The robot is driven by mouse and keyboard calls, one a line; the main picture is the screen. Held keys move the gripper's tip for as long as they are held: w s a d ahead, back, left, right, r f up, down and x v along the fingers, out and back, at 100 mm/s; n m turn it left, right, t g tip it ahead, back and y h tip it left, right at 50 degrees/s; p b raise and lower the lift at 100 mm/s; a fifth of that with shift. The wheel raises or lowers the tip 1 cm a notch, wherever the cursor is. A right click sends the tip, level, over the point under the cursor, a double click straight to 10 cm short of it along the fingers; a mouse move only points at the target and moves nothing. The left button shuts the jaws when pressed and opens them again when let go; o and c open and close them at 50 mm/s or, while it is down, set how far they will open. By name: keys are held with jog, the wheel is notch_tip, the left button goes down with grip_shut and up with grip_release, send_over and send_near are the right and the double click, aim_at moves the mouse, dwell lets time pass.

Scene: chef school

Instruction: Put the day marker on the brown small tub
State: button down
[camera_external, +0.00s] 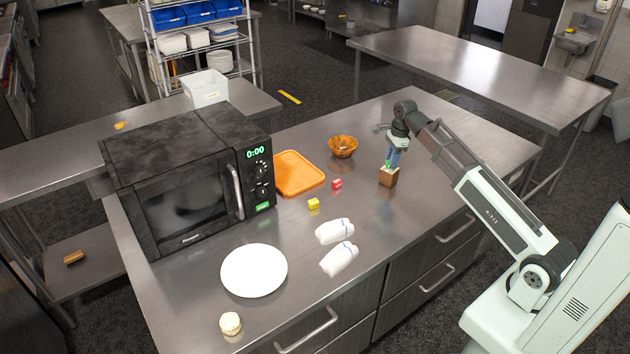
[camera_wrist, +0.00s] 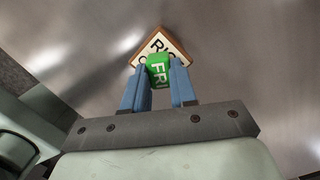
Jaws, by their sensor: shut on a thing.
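My gripper (camera_external: 389,162) points down over the brown small tub (camera_external: 388,178), which stands upright on the steel counter. In the wrist view my gripper (camera_wrist: 157,82) has its blue fingers shut on the green day marker (camera_wrist: 158,71), a small cube lettered "FRI". The green marker (camera_external: 387,164) also shows between the fingertips in the outside view, just above the tub's top. In the wrist view the tub (camera_wrist: 136,62) shows a brown rim and a pale top with dark letters, partly hidden by the marker. I cannot tell whether marker and tub touch.
A red cube (camera_external: 337,184) and a yellow cube (camera_external: 313,203) lie left of the tub. An orange board (camera_external: 299,173), a wooden bowl (camera_external: 343,146), white cloths (camera_external: 338,258), a white plate (camera_external: 254,271) and a microwave (camera_external: 190,205) are farther off. The counter right of the tub is clear.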

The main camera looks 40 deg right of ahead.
jog(key=shift+f, duration=0.25)
jog(key=shift+f, duration=0.15)
jog(key=c, duration=0.9)
grip_release()
notch_tip(320, 180, up, 12)
jog(key=d, duration=0.1)
jog(key=shift+s+d, duration=0.15)
jog(key=shift+s, duration=0.1)
